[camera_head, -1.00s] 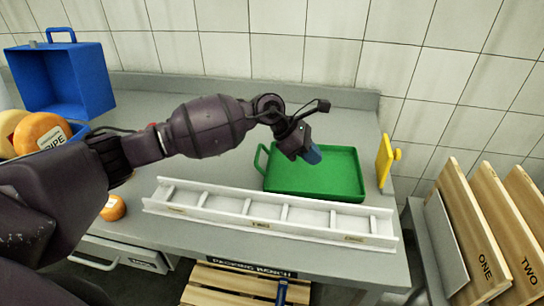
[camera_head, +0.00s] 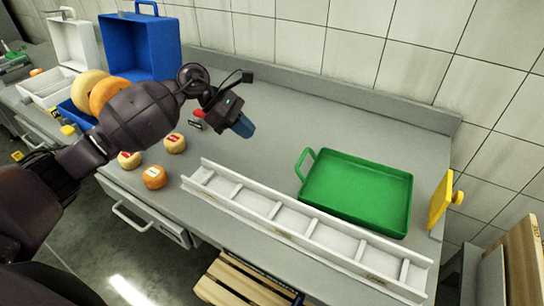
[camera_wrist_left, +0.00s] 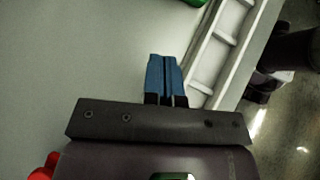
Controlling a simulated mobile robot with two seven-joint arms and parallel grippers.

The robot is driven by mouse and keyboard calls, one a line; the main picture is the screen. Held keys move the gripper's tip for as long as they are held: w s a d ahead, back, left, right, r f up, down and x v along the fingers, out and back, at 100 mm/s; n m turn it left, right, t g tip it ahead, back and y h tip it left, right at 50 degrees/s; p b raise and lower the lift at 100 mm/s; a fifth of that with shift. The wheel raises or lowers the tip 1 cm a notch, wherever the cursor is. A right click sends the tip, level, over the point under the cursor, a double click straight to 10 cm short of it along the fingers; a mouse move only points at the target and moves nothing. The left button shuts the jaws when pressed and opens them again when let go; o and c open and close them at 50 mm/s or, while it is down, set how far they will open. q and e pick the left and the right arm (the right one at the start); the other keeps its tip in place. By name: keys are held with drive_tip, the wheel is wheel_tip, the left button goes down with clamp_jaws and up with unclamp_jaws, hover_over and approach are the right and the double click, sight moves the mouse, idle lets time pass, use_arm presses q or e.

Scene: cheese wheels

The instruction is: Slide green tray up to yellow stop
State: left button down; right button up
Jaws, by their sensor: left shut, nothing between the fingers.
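The green tray (camera_head: 356,192) lies flat and empty on the grey bench, its loop handle on its left side. The yellow stop (camera_head: 440,199) stands upright at the bench's right end, with a narrow gap between it and the tray. My left gripper (camera_head: 246,128) is shut and empty above the bench, left of the tray and apart from it. In the left wrist view its blue fingers (camera_wrist_left: 165,76) are together, and a bit of the green tray (camera_wrist_left: 190,2) shows at the top edge. My right gripper is not in view.
A white divided rack (camera_head: 300,226) runs along the front of the tray. Small cheese wheels (camera_head: 155,177) sit at the left, near a blue crate (camera_head: 140,47) and larger wheels (camera_head: 108,95). The bench between my left gripper and the tray is clear.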

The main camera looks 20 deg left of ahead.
sight(300, 165)
use_arm(q)
drive_tip(key=shift+m+g, duration=0.3)
drive_tip(key=shift+m, duration=0.1)
drive_tip(key=x, duration=0.6)
drive_tip(key=s+x, duration=0.1)
drive_tip(key=x, duration=0.2)
drive_tip(key=shift+f+p, duration=0.35)
drive_tip(key=shift+f, duration=0.15)
drive_tip(key=shift+w+d+p, duration=0.15)
drive_tip(key=shift+d+p, duration=0.15)
drive_tip(key=shift+d, duration=1.7)
drive_tip(key=shift+d+f, duration=0.1)
drive_tip(key=shift+d, duration=0.05)
drive_tip(key=d+b, duration=0.1)
drive_tip(key=d, duration=0.2)
drive_tip(key=shift+w+d+f, duration=0.1)
drive_tip(key=shift+w+d, duration=0.05)
drive_tip(key=shift+d, duration=0.5)
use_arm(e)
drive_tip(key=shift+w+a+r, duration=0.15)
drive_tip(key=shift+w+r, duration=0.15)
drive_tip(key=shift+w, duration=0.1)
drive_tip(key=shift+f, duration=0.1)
